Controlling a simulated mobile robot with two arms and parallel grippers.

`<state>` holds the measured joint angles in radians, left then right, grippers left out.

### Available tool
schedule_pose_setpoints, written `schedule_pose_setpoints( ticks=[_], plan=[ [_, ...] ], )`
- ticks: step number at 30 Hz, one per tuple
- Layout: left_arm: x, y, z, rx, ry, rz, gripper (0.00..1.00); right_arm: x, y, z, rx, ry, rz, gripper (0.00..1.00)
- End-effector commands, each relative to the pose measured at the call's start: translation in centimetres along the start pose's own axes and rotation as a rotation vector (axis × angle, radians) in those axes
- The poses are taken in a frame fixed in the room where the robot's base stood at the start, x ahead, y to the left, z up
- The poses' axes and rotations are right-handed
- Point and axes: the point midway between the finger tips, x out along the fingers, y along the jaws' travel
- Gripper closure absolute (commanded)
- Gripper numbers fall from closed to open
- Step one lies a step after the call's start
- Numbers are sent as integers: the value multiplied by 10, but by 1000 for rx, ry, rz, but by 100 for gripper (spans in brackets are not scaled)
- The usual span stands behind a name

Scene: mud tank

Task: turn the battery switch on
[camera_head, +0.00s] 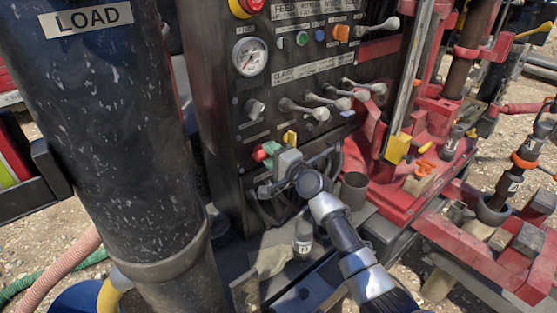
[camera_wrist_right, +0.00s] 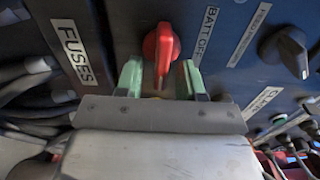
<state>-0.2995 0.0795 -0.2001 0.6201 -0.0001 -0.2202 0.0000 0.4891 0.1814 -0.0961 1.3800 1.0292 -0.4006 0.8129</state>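The battery switch is a red knob (camera_wrist_right: 161,48) on a dark panel, beside a label reading BATT OFF (camera_wrist_right: 208,35). In the right wrist view its handle points straight up and down in the picture. My right gripper (camera_wrist_right: 159,72) is open, with one green fingertip on each side of the knob's lower part. A gap shows between the knob and each fingertip, so it is not clamped. In the head view my right gripper (camera_head: 272,155) is at the lower part of the control panel, where it hides most of the switch. My left gripper is not in view.
A FUSES label (camera_wrist_right: 72,50) and cables (camera_wrist_right: 30,95) are left of the switch. A black rotary knob (camera_wrist_right: 287,52) is to its right. In the head view, levers (camera_head: 318,103) and a gauge (camera_head: 250,57) sit above. A large dark cylinder marked LOAD (camera_head: 100,130) stands left.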

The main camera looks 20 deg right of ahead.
Motion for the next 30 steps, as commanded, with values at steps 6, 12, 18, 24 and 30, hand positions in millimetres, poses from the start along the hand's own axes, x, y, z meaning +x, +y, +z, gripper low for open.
schedule_pose_setpoints(
  ticks=[6, 12, 18, 24, 30],
  plan=[
    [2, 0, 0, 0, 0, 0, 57, -34, 3, 0, -1, 0, 2, 62],
    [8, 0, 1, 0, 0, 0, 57, -75, 3, -1, -2, 2, 2, 62],
    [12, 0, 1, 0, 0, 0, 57, -99, 2, -1, -1, 2, 1, 62],
    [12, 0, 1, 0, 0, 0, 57, -105, 1, 0, 0, 1, 2, 62],
    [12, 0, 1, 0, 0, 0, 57, -105, 1, 0, 1, 1, 2, 62]
  ],
)
